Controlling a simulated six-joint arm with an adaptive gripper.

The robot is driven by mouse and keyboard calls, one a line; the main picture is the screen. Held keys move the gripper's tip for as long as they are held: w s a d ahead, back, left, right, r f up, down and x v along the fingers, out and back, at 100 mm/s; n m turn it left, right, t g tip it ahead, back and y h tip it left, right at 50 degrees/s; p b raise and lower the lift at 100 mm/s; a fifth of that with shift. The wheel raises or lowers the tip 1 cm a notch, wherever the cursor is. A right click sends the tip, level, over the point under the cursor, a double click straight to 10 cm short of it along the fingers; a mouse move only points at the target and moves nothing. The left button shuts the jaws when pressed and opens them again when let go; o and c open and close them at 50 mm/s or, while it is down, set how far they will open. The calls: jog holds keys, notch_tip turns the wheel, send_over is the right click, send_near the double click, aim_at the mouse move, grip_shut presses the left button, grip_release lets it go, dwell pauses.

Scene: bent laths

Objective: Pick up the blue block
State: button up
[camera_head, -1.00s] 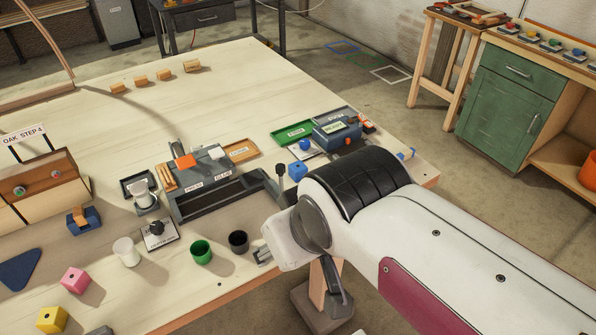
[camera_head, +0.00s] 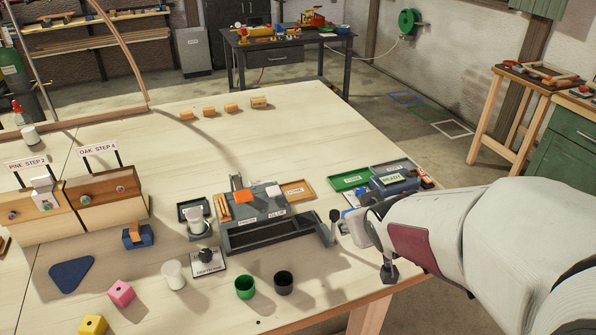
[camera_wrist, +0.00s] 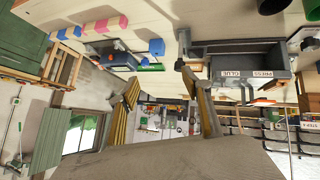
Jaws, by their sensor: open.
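The blue block (camera_wrist: 157,47) shows in the wrist view as a small blue shape near the green tray and the dark press frame.
The glue press (camera_head: 262,215) stands mid-table. Right of it are a green tray (camera_head: 350,181) and a READY box (camera_head: 392,180).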

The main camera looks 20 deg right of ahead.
jog(key=w+d+f+t+y, duration=0.1)
jog(key=d+f, duration=0.1)
jog(key=f, duration=0.1)
jog(key=w+d+f+t, duration=0.1)
jog(key=w+d+f, duration=0.1)
jog(key=f, duration=0.2)
jog(key=w+d+f+t+y, duration=0.1)
jog(key=w+d+f, duration=0.1)
jog(key=d+f, duration=0.1)
jog(key=shift+w+f+n+y, duration=0.2)
jog(key=shift+f+n+y, duration=0.1)
jog(key=shift+n, duration=0.1)
jog(key=shift+s+d+f+t, duration=0.1)
jog(key=shift+f+t, duration=0.4)
jog(key=shift+s+f+t+y, duration=0.2)
jog(key=shift+f+t+y, duration=0.2)
jog(key=shift+y, duration=0.1)
jog(key=shift+x, duration=1.3)
jog(key=shift+x, duration=2.65)
